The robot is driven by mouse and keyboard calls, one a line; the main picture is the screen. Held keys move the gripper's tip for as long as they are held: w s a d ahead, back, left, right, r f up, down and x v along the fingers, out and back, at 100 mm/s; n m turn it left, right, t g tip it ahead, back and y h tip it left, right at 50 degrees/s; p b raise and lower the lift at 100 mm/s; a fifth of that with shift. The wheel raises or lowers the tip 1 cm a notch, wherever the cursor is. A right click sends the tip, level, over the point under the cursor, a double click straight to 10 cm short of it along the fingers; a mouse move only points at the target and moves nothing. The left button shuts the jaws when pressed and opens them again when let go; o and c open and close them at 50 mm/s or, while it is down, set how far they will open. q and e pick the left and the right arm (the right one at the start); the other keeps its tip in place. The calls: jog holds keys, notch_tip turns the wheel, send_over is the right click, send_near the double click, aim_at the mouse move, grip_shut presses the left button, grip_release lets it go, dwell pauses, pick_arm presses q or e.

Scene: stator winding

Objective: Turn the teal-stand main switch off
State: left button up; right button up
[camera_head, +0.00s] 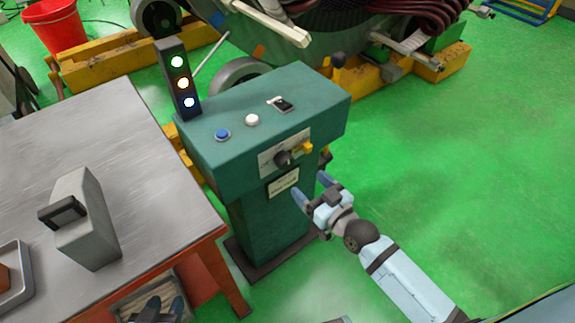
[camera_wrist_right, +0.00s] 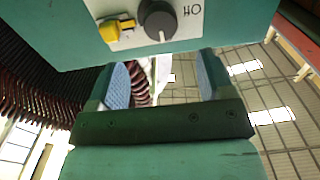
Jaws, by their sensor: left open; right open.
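The teal stand (camera_head: 265,215) stands in the middle of the head view. Its front has a white plate with a black rotary knob (camera_head: 283,158) and a yellow piece (camera_head: 303,147) beside it. My right gripper (camera_head: 311,188) is open and empty, just below and in front of the plate. In the right wrist view the knob (camera_wrist_right: 157,20) shows upside down, beyond and between the open fingers (camera_wrist_right: 163,80), not touched by them. The knob's exact setting is hard to read. My left gripper (camera_head: 164,309) is open at the bottom edge, partly cut off.
The stand's top holds a blue button (camera_head: 222,134), a white button (camera_head: 252,119) and a black toggle (camera_head: 283,104). A lit signal tower (camera_head: 180,80) stands at its left. A metal table (camera_head: 120,150) with a grey box (camera_head: 85,220) is left. Green floor (camera_head: 450,170) is clear at right.

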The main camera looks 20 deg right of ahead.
aim_at(288, 165)
jog(key=b+x, duration=0.1)
jog(key=x, duration=0.8)
jog(key=c, duration=0.9)
